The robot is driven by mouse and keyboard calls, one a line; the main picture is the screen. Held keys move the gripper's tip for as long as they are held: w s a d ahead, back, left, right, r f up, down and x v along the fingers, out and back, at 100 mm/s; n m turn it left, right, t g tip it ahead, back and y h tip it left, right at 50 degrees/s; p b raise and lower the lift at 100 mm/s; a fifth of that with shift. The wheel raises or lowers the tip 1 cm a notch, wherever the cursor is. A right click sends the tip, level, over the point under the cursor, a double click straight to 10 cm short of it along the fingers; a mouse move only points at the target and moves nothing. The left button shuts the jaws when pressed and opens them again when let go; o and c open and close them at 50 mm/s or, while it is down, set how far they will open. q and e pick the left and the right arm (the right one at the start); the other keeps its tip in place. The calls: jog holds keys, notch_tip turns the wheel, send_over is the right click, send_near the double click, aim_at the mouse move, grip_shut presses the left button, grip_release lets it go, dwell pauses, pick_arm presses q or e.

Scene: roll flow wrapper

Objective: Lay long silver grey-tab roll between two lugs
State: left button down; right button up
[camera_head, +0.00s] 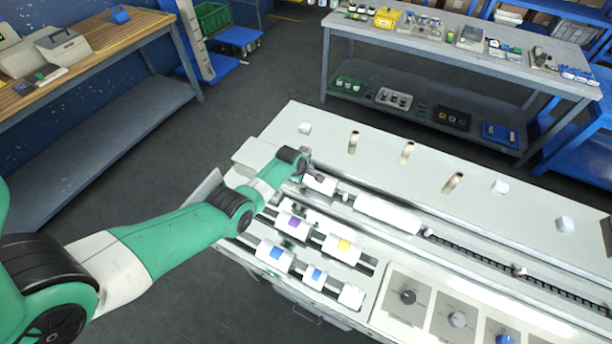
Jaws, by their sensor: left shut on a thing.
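My left arm reaches in from the left, and its gripper (302,172) is low over the far-left end of the machine's lane. The gripper is small and partly hidden by its own wrist. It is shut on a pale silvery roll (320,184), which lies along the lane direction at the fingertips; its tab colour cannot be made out. The dark lug chain (480,255) runs along the lane to the right, with small pale lugs (520,271) on it. Whether the roll touches the lane is unclear. My right gripper is not in view.
A long white cover (388,213) lies over the lane right of the roll. A knob panel (440,312) is at front right. Short posts (407,152) stand on the far deck.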

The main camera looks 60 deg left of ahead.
pick_arm(q)
jog(key=shift+f+b, duration=0.2)
jog(key=shift+b, duration=0.1)
grip_release()
jog(key=shift+w+a, duration=0.1)
jog(key=shift+f, duration=0.2)
jog(key=p+v, duration=1.2)
jog(key=p, duration=0.2)
jog(key=shift+p, duration=0.3)
jog(key=shift+r, duration=0.1)
